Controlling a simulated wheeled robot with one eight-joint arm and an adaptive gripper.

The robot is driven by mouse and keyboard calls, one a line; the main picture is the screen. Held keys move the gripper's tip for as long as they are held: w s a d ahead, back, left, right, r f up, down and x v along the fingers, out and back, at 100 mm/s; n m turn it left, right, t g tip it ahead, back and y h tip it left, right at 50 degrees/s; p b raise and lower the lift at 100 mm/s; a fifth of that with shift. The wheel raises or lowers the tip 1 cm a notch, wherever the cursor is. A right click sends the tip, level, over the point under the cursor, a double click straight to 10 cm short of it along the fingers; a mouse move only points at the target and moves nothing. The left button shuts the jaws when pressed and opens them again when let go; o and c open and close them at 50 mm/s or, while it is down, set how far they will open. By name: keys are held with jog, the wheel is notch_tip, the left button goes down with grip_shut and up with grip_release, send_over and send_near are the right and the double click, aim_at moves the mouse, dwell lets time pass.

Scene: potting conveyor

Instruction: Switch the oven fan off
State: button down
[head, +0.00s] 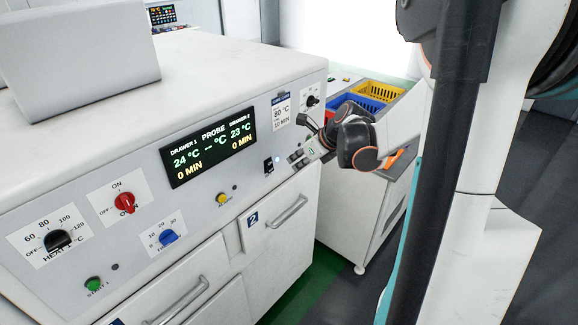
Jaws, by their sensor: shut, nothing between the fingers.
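The oven's sloped white control panel (218,190) fills the left and middle of the head view. No fan label is legible. A red knob (125,202) sits on a plate marked ON and OFF; its pointer setting is too small to read surely. A small black rocker switch (268,165) is right of the display. A small black knob (312,101) on a white plate is at the panel's right end. My gripper (299,157) is shut and empty close to the panel's right part, right of the rocker. Whether it touches the panel cannot be told.
The display (208,147) reads 24 °C and 23 °C. A black heat knob (58,240), blue knob (168,237), green button (93,284) and yellow button (221,198) share the panel. Drawer handles (287,212) project below. Blue (368,97) and yellow (385,91) bins stand behind my wrist.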

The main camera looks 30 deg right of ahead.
aim_at(270, 166)
jog(key=shift+v, duration=1.65)
jog(key=shift+s+d+f+t+p, duration=0.15)
jog(key=shift+s+f+p, duration=0.2)
jog(key=shift+f, duration=0.2)
jog(key=shift+s+d+f+t+p, duration=0.15)
jog(key=shift+s+f+p, duration=0.2)
jog(key=shift+f, duration=0.2)
jog(key=shift+w, duration=0.1)
jog(key=w+r+b+x, duration=0.1)
jog(key=b+x, duration=0.1)
jog(key=x, duration=1.1)
jog(key=shift+w+a+r, duration=0.15)
jog(key=shift+w+a, duration=0.1)
jog(key=shift+w, duration=0.1)
